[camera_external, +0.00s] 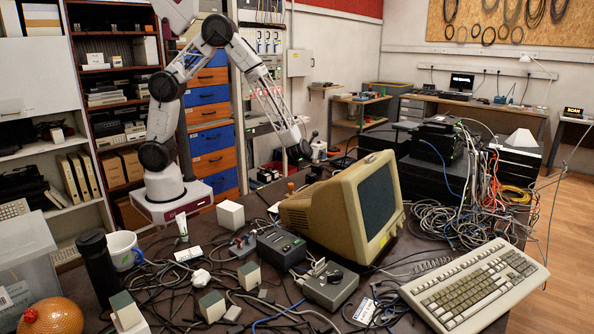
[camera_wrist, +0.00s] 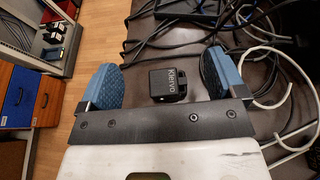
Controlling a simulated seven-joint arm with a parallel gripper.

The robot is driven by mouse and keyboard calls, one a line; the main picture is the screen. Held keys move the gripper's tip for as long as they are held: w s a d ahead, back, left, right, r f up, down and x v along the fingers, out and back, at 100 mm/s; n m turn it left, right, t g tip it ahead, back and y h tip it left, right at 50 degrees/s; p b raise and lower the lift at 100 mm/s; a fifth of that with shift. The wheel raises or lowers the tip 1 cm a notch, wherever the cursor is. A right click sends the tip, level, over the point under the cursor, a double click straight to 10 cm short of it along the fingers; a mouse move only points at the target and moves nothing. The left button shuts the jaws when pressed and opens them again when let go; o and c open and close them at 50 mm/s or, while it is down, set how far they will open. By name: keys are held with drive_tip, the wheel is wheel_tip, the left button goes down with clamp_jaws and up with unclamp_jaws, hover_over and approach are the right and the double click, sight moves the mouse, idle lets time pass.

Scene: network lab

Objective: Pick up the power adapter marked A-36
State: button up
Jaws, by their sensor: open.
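A small black block (camera_wrist: 168,85), which looks like a power adapter, lies on the dark table between and beyond my fingertips in the wrist view. Its face carries white lettering that seems to read "Klevro"; I cannot read A-36 on it. My gripper (camera_wrist: 160,79) is open, with one blue pad to each side of the block, apart from it. In the external view my gripper (camera_external: 299,152) points down behind the beige monitor, over the far part of the table. Small dark blocks (camera_external: 267,174) sit near it there; I cannot tell which one is the block.
Black and white cables (camera_wrist: 280,80) lie right of my gripper. In the wrist view the table edge is at left, with floor (camera_wrist: 105,30) beyond. The beige monitor (camera_external: 345,208) stands in front of my gripper. Several pale blocks (camera_external: 231,214) and cables crowd the near table.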

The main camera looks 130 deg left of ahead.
sight(316, 166)
drive_tip(key=shift+f, duration=1.8)
drive_tip(key=shift+f, duration=0.1)
